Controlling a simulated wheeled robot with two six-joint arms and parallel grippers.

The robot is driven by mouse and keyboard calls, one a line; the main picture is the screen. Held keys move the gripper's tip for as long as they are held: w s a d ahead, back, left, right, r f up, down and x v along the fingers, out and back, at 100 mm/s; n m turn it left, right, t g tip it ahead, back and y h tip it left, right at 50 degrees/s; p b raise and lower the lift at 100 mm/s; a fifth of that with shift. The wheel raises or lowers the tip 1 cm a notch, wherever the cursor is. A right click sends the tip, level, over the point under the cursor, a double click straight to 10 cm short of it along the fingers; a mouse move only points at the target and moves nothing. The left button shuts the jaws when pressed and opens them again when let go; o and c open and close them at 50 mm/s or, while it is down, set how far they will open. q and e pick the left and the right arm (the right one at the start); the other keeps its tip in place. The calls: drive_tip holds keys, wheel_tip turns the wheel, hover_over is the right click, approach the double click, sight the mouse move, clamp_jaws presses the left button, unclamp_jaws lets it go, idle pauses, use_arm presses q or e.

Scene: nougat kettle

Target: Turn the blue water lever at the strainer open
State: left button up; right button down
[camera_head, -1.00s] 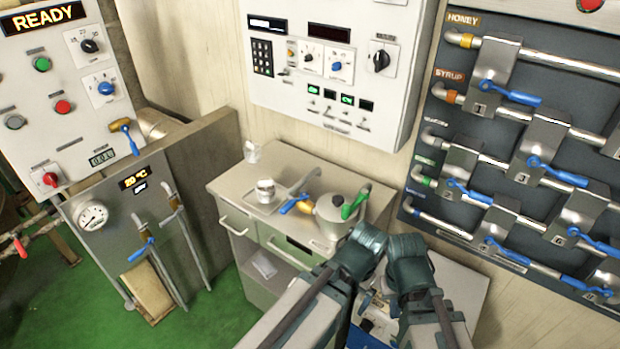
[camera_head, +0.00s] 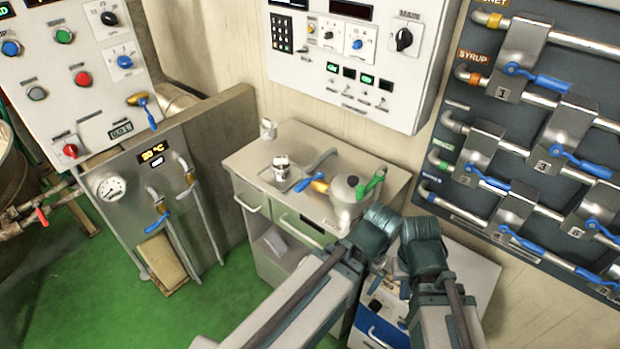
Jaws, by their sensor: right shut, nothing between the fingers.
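The strainer (camera_head: 345,203), a round metal pot, sits on the grey cabinet in the middle of the head view. The blue water lever (camera_head: 303,184) with a yellow collar is at its left side, pointing left. A green lever (camera_head: 372,184) rises at its right side. My right gripper (camera_head: 422,247) is right of and nearer than the strainer, apart from the blue lever. It is shut and empty. My left arm's dark teal end (camera_head: 375,232) is just right of the strainer in the picture; its fingers cannot be made out.
A metal cup (camera_head: 282,166) stands in a shallow tray left of the blue lever. A pipe rack with blue levers (camera_head: 535,77) is on the right wall. A control panel (camera_head: 350,55) hangs behind. A blue and white box (camera_head: 378,325) is below my arms. Green floor is clear at left.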

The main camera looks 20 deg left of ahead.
use_arm(q)
drive_tip(key=shift+r, duration=0.1)
drive_tip(key=shift+c, duration=0.7)
wheel_tip(320, 180, up, 23)
drive_tip(key=n+h+p, duration=0.1)
drive_tip(key=n+p, duration=1.7)
drive_tip(key=p, duration=0.5)
hover_over(303, 182)
drive_tip(key=shift+s+f, duration=0.1)
drive_tip(key=shift+f, duration=0.1)
drive_tip(key=shift+f, duration=0.15)
wheel_tip(303, 182, down, 14)
drive_tip(key=b, duration=1.4)
drive_tip(key=shift+r, duration=0.2)
drive_tip(key=shift+r, duration=0.1)
